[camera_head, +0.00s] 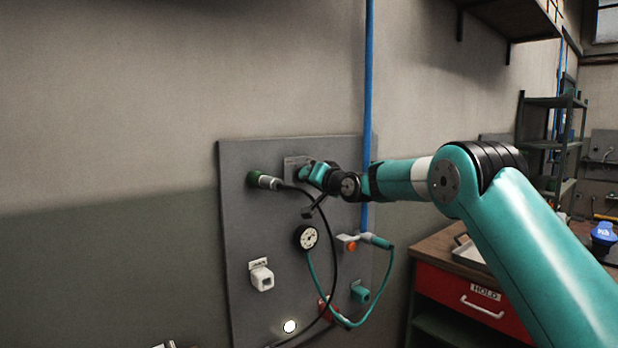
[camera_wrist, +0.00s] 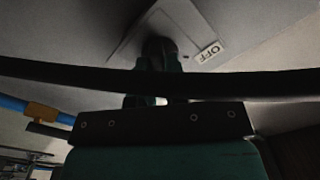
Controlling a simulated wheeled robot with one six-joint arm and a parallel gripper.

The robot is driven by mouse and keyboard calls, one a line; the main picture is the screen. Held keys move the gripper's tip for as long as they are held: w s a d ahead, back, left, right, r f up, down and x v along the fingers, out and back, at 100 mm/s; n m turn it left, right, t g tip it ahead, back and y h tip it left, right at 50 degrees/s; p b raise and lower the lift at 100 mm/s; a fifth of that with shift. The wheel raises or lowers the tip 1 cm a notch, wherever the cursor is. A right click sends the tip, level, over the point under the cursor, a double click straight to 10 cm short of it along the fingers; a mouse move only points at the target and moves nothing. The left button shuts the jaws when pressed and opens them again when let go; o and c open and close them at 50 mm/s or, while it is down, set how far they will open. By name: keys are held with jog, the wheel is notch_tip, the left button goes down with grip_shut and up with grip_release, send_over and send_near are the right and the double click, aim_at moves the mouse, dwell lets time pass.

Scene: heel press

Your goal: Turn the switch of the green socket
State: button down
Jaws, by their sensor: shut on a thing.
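The green socket (camera_head: 253,178) sits at the upper left of the grey wall panel, with a grey plug (camera_head: 270,183) in it and a black cable hanging from the plug. Right of it is a grey switch plate (camera_head: 291,163), mostly behind my gripper (camera_head: 306,172). In the wrist view the plate (camera_wrist: 180,22) bears an "OFF" label (camera_wrist: 209,52), seen upside down. My gripper (camera_wrist: 157,85) is shut on the dark switch knob (camera_wrist: 158,48) at the plate. The knob's pointing direction is hidden. The black cable (camera_wrist: 70,75) crosses in front of my fingers in the wrist view.
The panel (camera_head: 240,240) also carries a gauge (camera_head: 307,237), a white socket (camera_head: 262,278), a teal socket (camera_head: 360,292) and a teal plug (camera_head: 377,241) with a looping hose. A blue pipe (camera_head: 368,80) runs down the wall. A workbench with a red drawer (camera_head: 450,290) stands right.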

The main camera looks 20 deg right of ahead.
jog(key=c, duration=1.1)
grip_release()
jog(key=shift+c, duration=0.2)
jog(key=b+v, duration=0.7)
jog(key=v, duration=1)
jog(key=shift+s, duration=0.25)
